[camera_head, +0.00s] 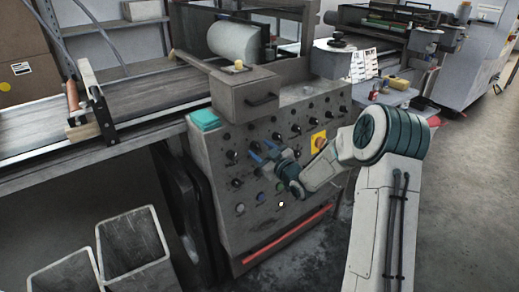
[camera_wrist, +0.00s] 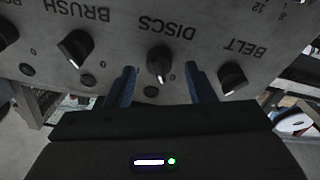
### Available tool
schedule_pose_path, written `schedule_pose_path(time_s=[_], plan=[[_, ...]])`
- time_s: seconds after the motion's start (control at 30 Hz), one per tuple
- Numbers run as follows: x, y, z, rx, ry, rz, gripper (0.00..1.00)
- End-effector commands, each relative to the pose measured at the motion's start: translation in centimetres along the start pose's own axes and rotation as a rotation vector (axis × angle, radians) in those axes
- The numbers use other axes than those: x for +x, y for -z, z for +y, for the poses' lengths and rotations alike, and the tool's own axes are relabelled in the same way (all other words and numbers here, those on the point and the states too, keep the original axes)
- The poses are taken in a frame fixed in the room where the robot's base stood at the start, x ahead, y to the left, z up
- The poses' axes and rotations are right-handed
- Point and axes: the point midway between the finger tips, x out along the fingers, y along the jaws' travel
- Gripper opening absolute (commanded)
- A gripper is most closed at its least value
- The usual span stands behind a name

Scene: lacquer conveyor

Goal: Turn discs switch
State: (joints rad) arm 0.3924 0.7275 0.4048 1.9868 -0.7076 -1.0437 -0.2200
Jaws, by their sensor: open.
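The discs switch (camera_wrist: 160,62) is a black knob with a pale pointer line, below the upside-down label DISCS in the wrist view. My gripper (camera_wrist: 161,84) is open, with one blue finger on each side of the knob. Whether either finger touches the knob, I cannot tell. In the head view my gripper (camera_head: 268,156) is at the front of the grey control panel (camera_head: 225,215). The discs switch cannot be made out there behind the fingers.
In the wrist view, the BRUSH knob (camera_wrist: 76,48) is left of my fingers and the BELT knob (camera_wrist: 232,78) is close on the right. An emergency stop (camera_head: 319,141) on yellow sits right of my gripper. Grey bins (camera_head: 132,243) stand at the lower left.

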Motion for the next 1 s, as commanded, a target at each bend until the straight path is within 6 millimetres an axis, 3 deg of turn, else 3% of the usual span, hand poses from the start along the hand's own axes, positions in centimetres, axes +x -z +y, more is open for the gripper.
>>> schedule_pose_path(time_s=[0.17,0.47,0.6,0.63,1.0], plan=[[1.29,0.01,0.03,-0.001,0.000,0.000,0.49],[1.46,0.00,0.02,0.000,0.000,-0.001,0.49],[1.44,0.01,0.02,0.000,0.000,-0.001,0.10],[1.44,0.01,0.03,0.000,0.000,-0.001,0.05],[1.42,-0.03,0.03,0.041,-0.008,-0.003,0.05]])
